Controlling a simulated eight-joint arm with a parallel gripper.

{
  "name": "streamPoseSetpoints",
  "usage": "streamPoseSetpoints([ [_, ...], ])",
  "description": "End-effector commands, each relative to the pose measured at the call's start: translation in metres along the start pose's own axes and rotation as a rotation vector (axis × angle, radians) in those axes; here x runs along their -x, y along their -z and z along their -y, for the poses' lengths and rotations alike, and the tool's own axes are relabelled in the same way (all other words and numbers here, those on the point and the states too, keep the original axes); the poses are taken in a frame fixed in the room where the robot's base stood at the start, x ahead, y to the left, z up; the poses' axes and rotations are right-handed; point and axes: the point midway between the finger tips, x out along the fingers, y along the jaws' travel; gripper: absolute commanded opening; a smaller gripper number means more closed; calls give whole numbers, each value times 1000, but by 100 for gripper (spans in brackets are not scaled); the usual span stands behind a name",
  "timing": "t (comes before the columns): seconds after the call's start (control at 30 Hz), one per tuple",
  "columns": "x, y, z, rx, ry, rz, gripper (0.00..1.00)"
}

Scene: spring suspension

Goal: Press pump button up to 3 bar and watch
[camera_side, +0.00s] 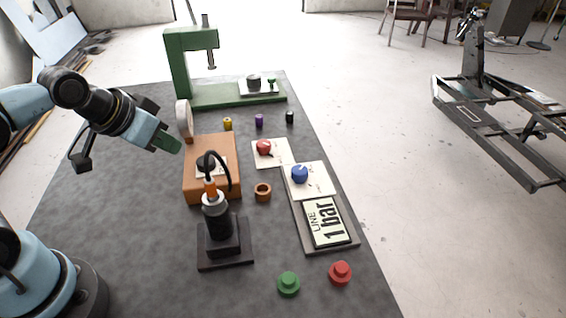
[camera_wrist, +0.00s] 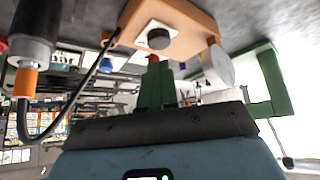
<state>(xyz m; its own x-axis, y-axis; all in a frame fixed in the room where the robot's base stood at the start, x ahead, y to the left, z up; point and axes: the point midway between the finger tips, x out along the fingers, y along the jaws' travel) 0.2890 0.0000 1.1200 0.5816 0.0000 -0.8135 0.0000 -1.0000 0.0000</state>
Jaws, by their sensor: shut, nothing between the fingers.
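My gripper (camera_side: 167,143) has green fingers that are shut and empty. It is in the air left of the orange block (camera_side: 224,185), well away from the buttons. The closed fingers also show in the wrist view (camera_wrist: 157,86). A green button (camera_side: 288,284) and a red button (camera_side: 340,272) stand at the front of the dark table. No label shows which one is the pump button. The display (camera_side: 326,221) reads "LINE 1 bar". A black cylinder (camera_side: 217,220) with an orange neck stands on a dark base, with a black hose curving to the orange block.
A green press frame (camera_side: 178,70) stands at the back. A red knob (camera_side: 263,147) and a blue knob (camera_side: 299,174) sit on pale plates. Several small coloured pieces stand behind. The table's left side is clear.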

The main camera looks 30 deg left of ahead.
Motion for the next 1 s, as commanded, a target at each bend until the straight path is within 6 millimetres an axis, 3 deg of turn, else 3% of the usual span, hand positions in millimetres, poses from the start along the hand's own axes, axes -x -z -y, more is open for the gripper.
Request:
streamPoseSetpoints([
  [0.57, 0, 2, 0, 16, -1, -4, 0],
  [0.67, 0, 10, 0, 88, -7, -22, 0],
  [1.0, -4, 60, 0, 582, -76, -127, 0],
])
